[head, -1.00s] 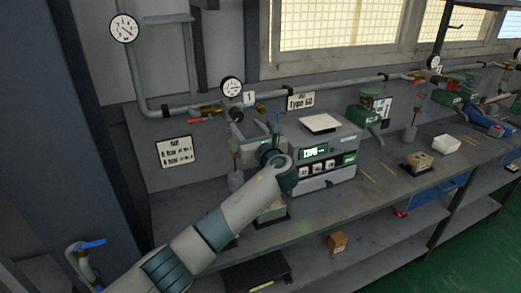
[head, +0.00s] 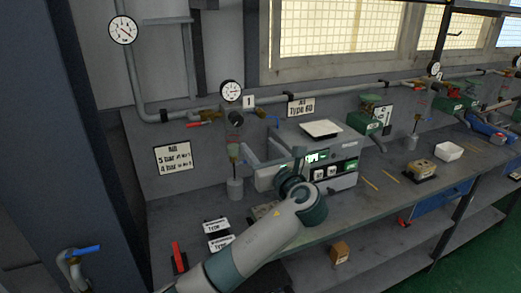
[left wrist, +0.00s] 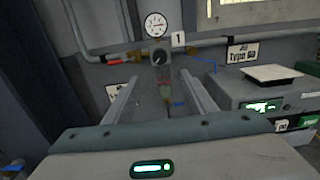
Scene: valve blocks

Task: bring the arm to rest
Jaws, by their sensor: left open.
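My left gripper (head: 256,147) is open and empty above the workbench, in front of the grey test unit with a green display (head: 345,168). Its arm comes up from the bottom of the head view. In the left wrist view the two fingers (left wrist: 159,78) stand wide apart, with nothing held between them. Beyond them are a valve with a round dark knob (left wrist: 159,57) and a pressure gauge (left wrist: 156,25) on the wall pipe. My right gripper is not in view.
Two labelled plates (head: 219,243) and a red-handled piece (head: 178,258) lie on the bench left of my arm. A grey cylinder (head: 235,189) stands behind. A box (head: 339,252) sits on the lower shelf.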

